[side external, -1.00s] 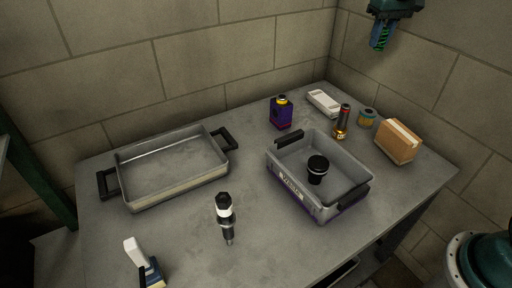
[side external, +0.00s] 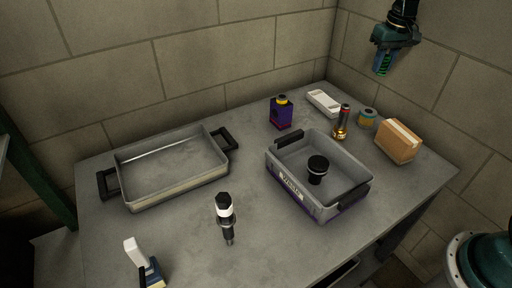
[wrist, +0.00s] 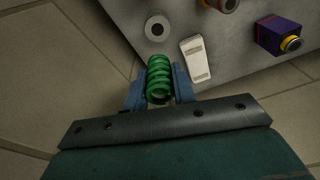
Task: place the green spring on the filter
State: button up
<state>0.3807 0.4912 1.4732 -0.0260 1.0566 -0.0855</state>
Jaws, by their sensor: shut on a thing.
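The green spring (wrist: 159,78) is held between the two blue fingers of my gripper (wrist: 160,92) in the wrist view. In the side view my gripper (side external: 383,62) is high above the far right of the table, and the spring (side external: 386,63) points downward in it. A short round teal and tan can (side external: 366,117) stands near the back right edge of the table and appears to be the filter. In the wrist view its grey top with a dark centre hole (wrist: 157,29) lies just beyond the spring, apart from it.
Near the can are a white flat device (side external: 323,103), a red and gold cylinder (side external: 342,122), a cardboard box (side external: 398,142) and a purple bottle (side external: 281,113). A grey bin (side external: 345,197) holds a black capped part (side external: 317,169). A metal tray (side external: 177,191) lies left.

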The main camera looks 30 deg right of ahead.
send_over(367, 110)
jog(key=f, duration=0.8)
jog(key=shift+s, duration=0.25)
jog(key=shift+f, duration=2.1)
jog(key=shift+f, duration=0.2)
jog(key=o, duration=1)
jog(key=shift+r, duration=0.1)
jog(key=r, duration=0.4)
jog(key=s+r, duration=0.1)
jog(key=r, duration=0.6)
jog(key=shift+s+a+r, duration=0.15)
jog(key=shift+r, duration=0.4)
